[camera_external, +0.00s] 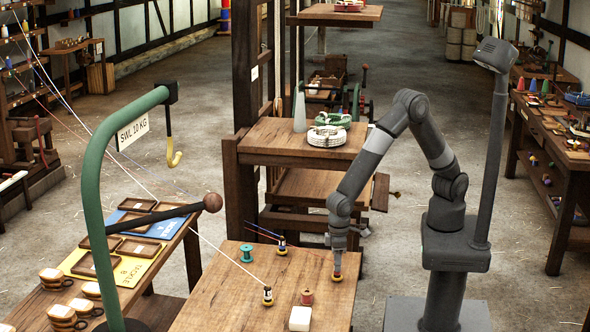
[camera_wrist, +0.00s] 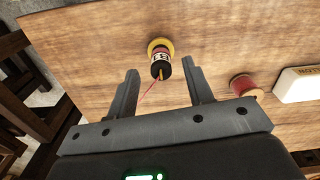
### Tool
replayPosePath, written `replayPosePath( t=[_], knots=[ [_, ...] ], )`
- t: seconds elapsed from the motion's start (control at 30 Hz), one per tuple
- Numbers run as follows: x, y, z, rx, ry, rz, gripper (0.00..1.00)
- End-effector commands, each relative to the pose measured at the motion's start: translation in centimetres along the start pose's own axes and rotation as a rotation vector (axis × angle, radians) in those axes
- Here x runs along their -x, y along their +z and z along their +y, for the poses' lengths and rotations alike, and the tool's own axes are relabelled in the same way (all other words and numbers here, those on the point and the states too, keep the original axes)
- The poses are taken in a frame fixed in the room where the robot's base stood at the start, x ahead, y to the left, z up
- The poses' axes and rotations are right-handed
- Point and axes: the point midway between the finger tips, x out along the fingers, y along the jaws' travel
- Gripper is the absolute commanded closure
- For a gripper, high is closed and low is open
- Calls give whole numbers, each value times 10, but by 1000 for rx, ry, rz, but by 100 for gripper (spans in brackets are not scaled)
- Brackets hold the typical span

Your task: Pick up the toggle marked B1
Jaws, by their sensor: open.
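A toggle (camera_wrist: 160,62) with a yellow flange, a red band, a black end and a pale label stands on the wooden table. The label's marking is too small to read surely. A thin red line shows beside it. In the external view the toggle (camera_external: 337,277) shows just below my gripper (camera_external: 338,252). In the wrist view my gripper (camera_wrist: 160,95) is open, and the toggle appears beyond the fingertips, roughly centred between them; no contact is visible. Two other toggles stand further left on the table, one at the back (camera_external: 282,246) and one nearer (camera_external: 267,295); their marks are unreadable.
A red spool (camera_external: 307,297) and a white block (camera_external: 299,318) stand left of my gripper on the table (camera_external: 225,300). The red spool (camera_wrist: 243,85) is right of the fingers in the wrist view. A teal spool (camera_external: 246,253) stands further left. A green hooked stand (camera_external: 92,190) rises at left.

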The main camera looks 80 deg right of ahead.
Motion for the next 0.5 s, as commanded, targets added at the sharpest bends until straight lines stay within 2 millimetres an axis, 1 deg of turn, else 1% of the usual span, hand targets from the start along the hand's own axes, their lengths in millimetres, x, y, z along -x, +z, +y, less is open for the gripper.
replayPosePath(
  t=[0.1,0.23,0.3,0.47,0.5],
  knots=[
    [-19,0,-1,0,3,-3,53],
    [-36,0,-1,0,2,-2,53],
    [-40,-1,-1,0,1,-1,53],
    [-40,-1,-2,0,1,-1,53],
    [-40,-1,-2,0,1,-1,55]
  ],
)
